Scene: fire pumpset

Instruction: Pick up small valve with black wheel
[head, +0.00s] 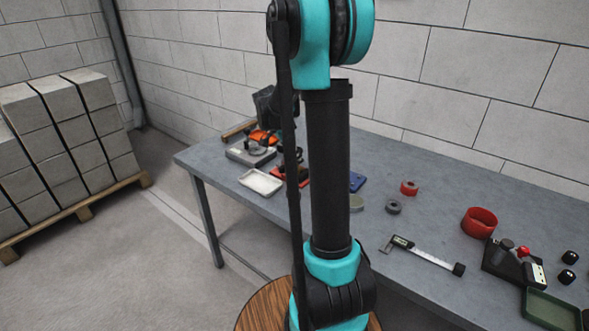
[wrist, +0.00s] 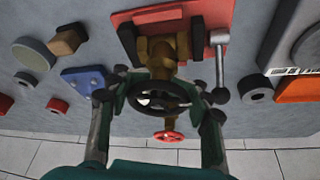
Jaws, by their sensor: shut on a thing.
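The small valve has a brass body (wrist: 160,50) and a black handwheel (wrist: 160,94), both in the middle of the wrist view. My gripper (wrist: 158,80) has its fingers on both sides of the valve, shut on it around the wheel. The valve body overlaps a red base with dark blocks (wrist: 217,50) and a grey lever, so I cannot tell whether it is lifted clear. In the head view my arm hides most of this area, and the valve cannot be made out.
A red handwheel (wrist: 168,136) lies close by. A blue plate (wrist: 84,79) and grey rings are to the left, an orange block (wrist: 296,90) to the right. On the grey table (head: 215,158) are a white tray (head: 261,182), calipers (head: 425,255) and a red ring (head: 479,222).

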